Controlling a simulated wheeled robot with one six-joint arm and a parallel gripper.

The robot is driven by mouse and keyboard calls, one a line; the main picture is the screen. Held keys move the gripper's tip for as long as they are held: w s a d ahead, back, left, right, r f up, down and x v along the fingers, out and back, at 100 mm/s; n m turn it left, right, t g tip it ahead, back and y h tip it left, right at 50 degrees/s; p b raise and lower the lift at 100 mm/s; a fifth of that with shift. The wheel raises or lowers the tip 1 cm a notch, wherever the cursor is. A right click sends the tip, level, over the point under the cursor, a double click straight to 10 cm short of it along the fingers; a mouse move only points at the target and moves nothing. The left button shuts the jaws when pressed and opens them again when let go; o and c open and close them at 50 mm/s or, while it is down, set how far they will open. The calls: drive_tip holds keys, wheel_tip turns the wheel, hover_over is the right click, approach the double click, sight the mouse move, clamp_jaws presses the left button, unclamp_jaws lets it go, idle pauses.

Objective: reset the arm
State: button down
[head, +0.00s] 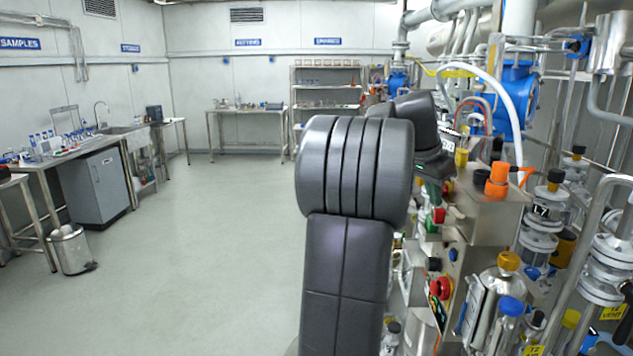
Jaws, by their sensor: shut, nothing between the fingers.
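My arm (345,265) rises in dark grey links through the middle of the head view. Its thick ribbed joint (355,168) is at the top, and a further dark link shows behind it to the right, close in the picture to the process rig (480,220).
The rig fills the right side with pipes, valves, an orange-capped fitting (497,178) and a red button (441,288). At left are a sample bench (60,160), a grey cabinet (97,187) and a bin (70,250). A shelf rack (325,88) stands behind. The floor left of my arm is clear.

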drive_tip(key=shift+r, duration=0.4)
